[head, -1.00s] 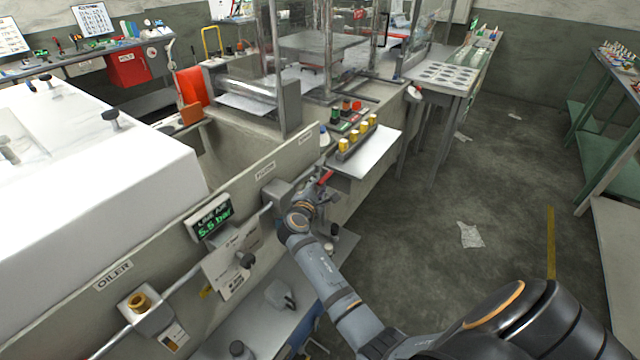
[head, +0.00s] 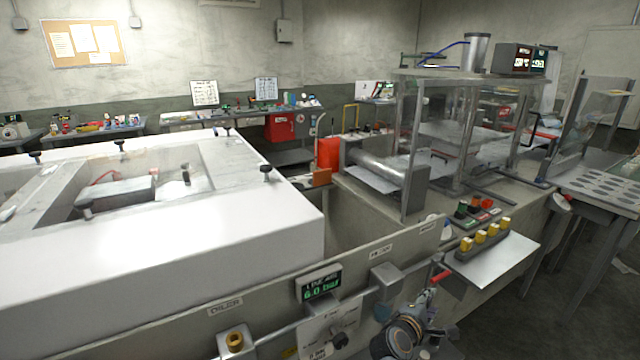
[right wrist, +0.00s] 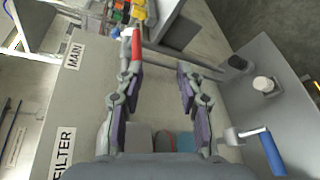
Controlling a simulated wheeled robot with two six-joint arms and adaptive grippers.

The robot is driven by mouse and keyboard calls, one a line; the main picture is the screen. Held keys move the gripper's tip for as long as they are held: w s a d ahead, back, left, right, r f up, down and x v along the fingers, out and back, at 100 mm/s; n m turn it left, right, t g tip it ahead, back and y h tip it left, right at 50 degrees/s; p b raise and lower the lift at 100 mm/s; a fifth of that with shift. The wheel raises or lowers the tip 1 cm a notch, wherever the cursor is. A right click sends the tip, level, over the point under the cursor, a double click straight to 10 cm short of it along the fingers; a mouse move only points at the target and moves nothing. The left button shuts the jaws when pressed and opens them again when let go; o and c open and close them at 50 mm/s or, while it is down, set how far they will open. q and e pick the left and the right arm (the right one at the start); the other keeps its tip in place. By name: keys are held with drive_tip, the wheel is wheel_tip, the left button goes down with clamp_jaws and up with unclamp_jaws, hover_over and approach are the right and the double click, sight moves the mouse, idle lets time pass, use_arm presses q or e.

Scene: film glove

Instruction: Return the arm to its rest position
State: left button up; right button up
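My right gripper (head: 428,298) is at the front panel of the machine, low in the head view. In the right wrist view, its two fingers (right wrist: 159,68) stand apart with nothing held between them. A red lever (right wrist: 136,48) lies at the tip of the left-hand finger; whether they touch, I cannot tell. The red lever also shows in the head view (head: 441,276), just above the gripper. The rest of the right arm is mostly out of the frame. My left gripper is in neither view.
The panel carries a green display (head: 321,286) reading about 6.0 bar. A shelf with several yellow knobs (head: 479,240) juts out close to the gripper. A blue-handled lever (right wrist: 272,153) is at the right of the wrist view. Open floor (head: 490,322) lies right of the panel.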

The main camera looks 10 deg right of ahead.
drive_tip(key=s+f+m+g+y, duration=0.35)
drive_tip(key=s+f+m, duration=0.35)
drive_tip(key=s, duration=0.6)
drive_tip(key=s+a+f+m+g+y, duration=0.25)
drive_tip(key=s+a+m+y, duration=0.35)
drive_tip(key=s+a, duration=0.55)
drive_tip(key=s+d+f+g+y, duration=0.1)
drive_tip(key=s+d+f, duration=0.1)
drive_tip(key=f, duration=1.1)
drive_tip(key=s+d+f, duration=0.1)
drive_tip(key=d+f, duration=0.1)
drive_tip(key=f, duration=1.1)
drive_tip(key=s+d+f+g, duration=0.1)
drive_tip(key=s+f, duration=1.4)
drive_tip(key=s, duration=0.3)
drive_tip(key=shift+s+d+f+n, duration=0.2)
drive_tip(key=shift+s+f+n, duration=0.1)
drive_tip(key=shift+s, duration=0.05)
